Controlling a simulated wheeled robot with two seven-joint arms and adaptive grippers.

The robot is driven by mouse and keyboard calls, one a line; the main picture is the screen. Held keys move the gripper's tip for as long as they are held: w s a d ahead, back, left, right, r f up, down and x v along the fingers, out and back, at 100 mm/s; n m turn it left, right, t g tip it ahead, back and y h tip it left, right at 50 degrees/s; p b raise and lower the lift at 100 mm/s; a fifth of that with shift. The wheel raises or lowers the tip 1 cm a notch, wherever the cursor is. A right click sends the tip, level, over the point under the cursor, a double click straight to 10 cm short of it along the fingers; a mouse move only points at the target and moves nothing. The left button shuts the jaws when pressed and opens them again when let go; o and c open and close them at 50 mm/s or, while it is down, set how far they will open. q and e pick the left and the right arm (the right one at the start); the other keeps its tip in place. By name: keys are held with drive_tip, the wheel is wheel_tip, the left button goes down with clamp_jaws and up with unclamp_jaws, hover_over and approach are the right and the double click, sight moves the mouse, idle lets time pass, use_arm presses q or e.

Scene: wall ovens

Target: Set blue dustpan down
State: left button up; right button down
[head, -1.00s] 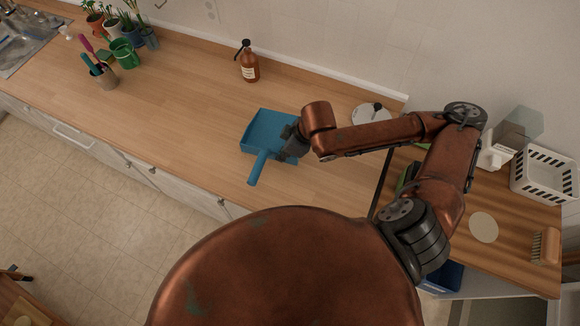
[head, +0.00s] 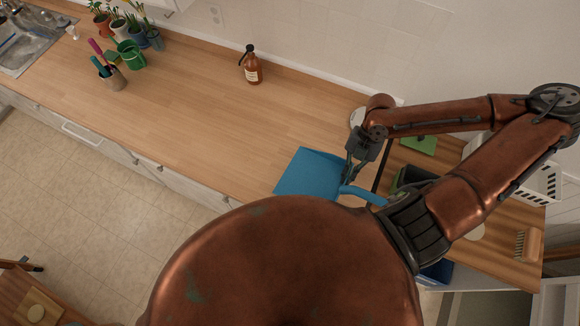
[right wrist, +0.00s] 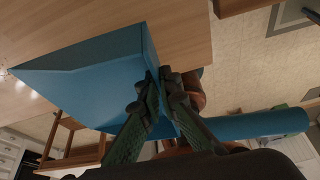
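The blue dustpan (head: 305,175) is at the front right of the wooden counter, its handle pointing right. My round body hides part of its near side. My right gripper (head: 351,174) is at the dustpan's handle end. In the right wrist view the two fingers (right wrist: 165,92) are closed on the dustpan's back edge, with the blue pan (right wrist: 90,75) to the left and the handle to the right. Whether the pan touches the counter or hangs just above it I cannot tell. My left gripper is not in view.
The wooden counter (head: 190,110) is clear left of the dustpan. A brown bottle (head: 251,66) stands at the back. Plants, a green watering can (head: 131,56) and a utensil cup (head: 112,78) stand far left. A brush (head: 528,244) and a white basket (head: 541,182) are at right.

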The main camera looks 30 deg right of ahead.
sight(329, 165)
drive_tip(key=shift+w+r+n, duration=0.1)
drive_tip(key=shift+n, duration=0.3)
drive_tip(key=w+f, duration=0.1)
drive_tip(key=w, duration=0.1)
drive_tip(key=w+a+f, duration=0.1)
drive_tip(key=w, duration=0.2)
drive_tip(key=w+f, duration=0.1)
drive_tip(key=w, duration=0.2)
drive_tip(key=shift+a+f+p, duration=0.2)
drive_tip(key=shift+f+p, duration=0.05)
drive_tip(key=shift+p, duration=0.05)
drive_tip(key=w+f, duration=0.2)
drive_tip(key=f, duration=0.1)
drive_tip(key=w+f, duration=0.2)
drive_tip(key=shift+a+p, duration=0.3)
drive_tip(key=shift+w+f, duration=0.45)
drive_tip(key=shift+f, duration=0.05)
wheel_tip(329, 165, down, 2)
drive_tip(key=shift+a+f+p, duration=0.1)
drive_tip(key=shift+p, duration=0.45)
drive_tip(key=shift+f, duration=0.5)
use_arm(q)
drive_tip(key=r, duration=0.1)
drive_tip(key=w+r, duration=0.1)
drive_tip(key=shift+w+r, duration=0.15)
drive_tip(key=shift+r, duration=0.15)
use_arm(e)
drive_tip(key=c, duration=2.6)
unclamp_jaws()
drive_tip(key=shift+c, duration=0.2)
